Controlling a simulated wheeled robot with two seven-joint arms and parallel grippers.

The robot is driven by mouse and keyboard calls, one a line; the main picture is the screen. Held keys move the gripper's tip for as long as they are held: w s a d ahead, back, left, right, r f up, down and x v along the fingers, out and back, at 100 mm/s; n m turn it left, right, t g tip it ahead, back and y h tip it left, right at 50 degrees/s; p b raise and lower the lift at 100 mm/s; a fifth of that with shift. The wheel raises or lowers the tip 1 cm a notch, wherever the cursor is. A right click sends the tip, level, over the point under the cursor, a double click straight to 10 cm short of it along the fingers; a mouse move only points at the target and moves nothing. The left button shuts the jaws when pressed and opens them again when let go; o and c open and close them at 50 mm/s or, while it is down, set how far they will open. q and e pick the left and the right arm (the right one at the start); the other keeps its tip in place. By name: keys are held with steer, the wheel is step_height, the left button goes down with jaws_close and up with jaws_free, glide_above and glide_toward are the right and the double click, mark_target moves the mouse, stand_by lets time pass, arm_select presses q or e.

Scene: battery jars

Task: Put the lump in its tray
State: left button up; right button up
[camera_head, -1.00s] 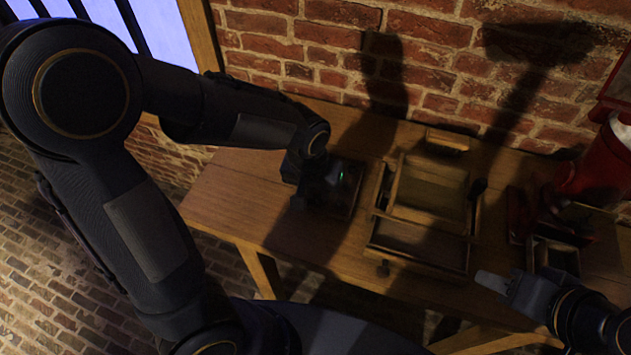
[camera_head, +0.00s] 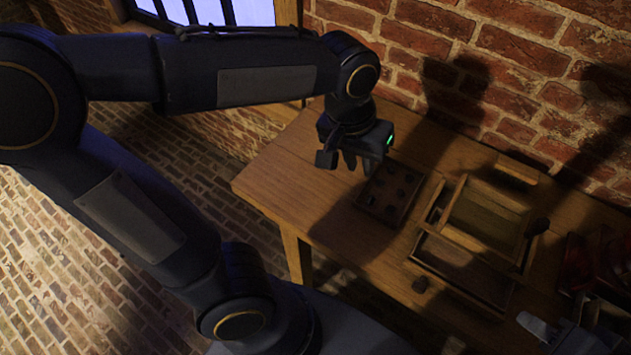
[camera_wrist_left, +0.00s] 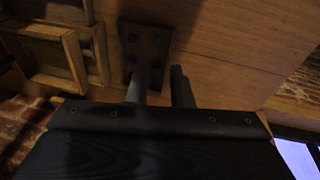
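A small dark lump (camera_head: 420,285) sits on the table at the front left corner of a wooden tray-like frame. A small dark tray (camera_head: 372,207) with several round dark spots in rows lies left of that frame; I cannot tell whether the spots are hollows or pieces. It also shows in the left wrist view (camera_wrist_left: 128,48). My left gripper (camera_head: 350,166) is above the table, just left of the small tray. Its fingers (camera_wrist_left: 160,88) are apart with nothing seen between them. My right gripper (camera_head: 532,325) is low at the right, partly seen; its opening is unclear.
The wooden frame (camera_head: 445,235) has low walls and sections, with a dark round-headed thing (camera_head: 538,226) at its right. A wooden block (camera_head: 517,170) lies behind it. A brick wall (camera_head: 450,45) bounds the back. The table's left end (camera_head: 275,185) is clear.

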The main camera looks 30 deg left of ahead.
arm_select(q)
steer(key=s+a+f+n+t+h, duration=0.1)
steer(key=s+a+t, duration=0.3)
steer(key=s, duration=0.7)
steer(key=shift+s+a+h, duration=0.3)
steer(key=shift+a+h, duration=0.2)
steer(key=shift+a, duration=0.25)
